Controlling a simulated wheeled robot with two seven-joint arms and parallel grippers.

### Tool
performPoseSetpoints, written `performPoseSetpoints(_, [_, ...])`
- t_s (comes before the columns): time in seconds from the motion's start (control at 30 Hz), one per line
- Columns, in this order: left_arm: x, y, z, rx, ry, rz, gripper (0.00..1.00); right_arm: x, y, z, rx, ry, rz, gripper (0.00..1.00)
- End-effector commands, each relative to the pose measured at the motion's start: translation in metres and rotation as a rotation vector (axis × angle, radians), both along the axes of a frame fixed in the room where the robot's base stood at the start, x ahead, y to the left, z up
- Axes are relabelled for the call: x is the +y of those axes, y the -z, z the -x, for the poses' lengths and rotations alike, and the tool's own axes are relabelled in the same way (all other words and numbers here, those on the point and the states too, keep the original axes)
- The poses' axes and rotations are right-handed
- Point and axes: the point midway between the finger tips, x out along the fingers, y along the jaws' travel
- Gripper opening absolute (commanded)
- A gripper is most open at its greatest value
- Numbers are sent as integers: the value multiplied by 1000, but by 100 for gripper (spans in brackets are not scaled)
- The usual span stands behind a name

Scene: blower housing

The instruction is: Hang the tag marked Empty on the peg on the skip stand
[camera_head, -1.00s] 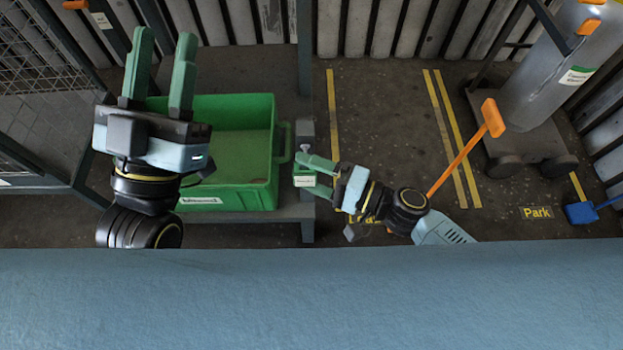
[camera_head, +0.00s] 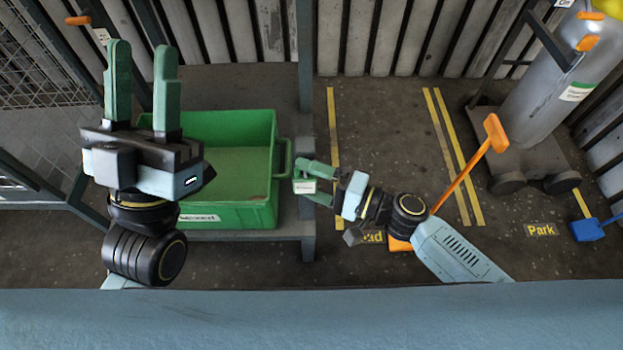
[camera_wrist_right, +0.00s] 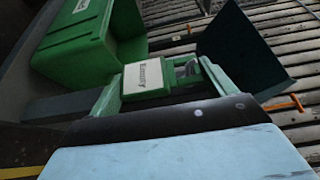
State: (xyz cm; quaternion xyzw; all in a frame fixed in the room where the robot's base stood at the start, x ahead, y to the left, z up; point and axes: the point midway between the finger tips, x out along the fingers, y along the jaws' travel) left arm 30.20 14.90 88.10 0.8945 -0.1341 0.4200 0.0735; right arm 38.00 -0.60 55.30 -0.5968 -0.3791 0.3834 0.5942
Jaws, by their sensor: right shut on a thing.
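The tag (camera_head: 304,187) is a small white and green plate. My right gripper (camera_head: 312,176) is shut on it, beside the right edge of the skip stand (camera_head: 308,228). In the right wrist view the tag (camera_wrist_right: 143,76) reads Empty and sits between the green fingers. A small grey part shows just behind it; I cannot tell whether this is the peg. I cannot make out the peg in the head view. The green skip (camera_head: 230,214) rests on the stand, and it also shows in the wrist view (camera_wrist_right: 75,48). My left gripper (camera_head: 142,85) is open and empty, left of the skip.
A grey cylinder on a trolley (camera_head: 535,145) stands at the right. A tool with an orange handle (camera_head: 470,160) leans behind my right forearm. A blue scoop (camera_head: 587,230) lies at the right. A mesh cage (camera_head: 40,60) is at the left. Floor between the yellow lines is clear.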

Motion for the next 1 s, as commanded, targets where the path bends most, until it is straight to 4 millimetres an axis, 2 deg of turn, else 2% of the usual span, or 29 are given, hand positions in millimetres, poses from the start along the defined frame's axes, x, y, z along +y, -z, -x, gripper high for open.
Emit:
performPoseSetpoints(0.4, [0, 0, 0, 1, -1, -1, 38, 0, 0, 0, 0, 0, 0, 61])
performPoseSetpoints(0.43, [0, 0, 0, 1, -1, -1, 38, 0, 0, 0, 0, 0, 0, 87])
performPoseSetpoints(0.53, [0, 0, 0, 1, -1, 0, 38, 0, 0, 0, 0, 0, 0, 100])
performPoseSetpoints(0.8, [0, 0, -1, 4, -1, -1, 38, -2, 0, 1, 0, 1, 1, 100])
performPoseSetpoints(1.0, [-2, 1, -6, 63, 1, -17, 38, -26, 0, 13, 3, 3, 2, 100])
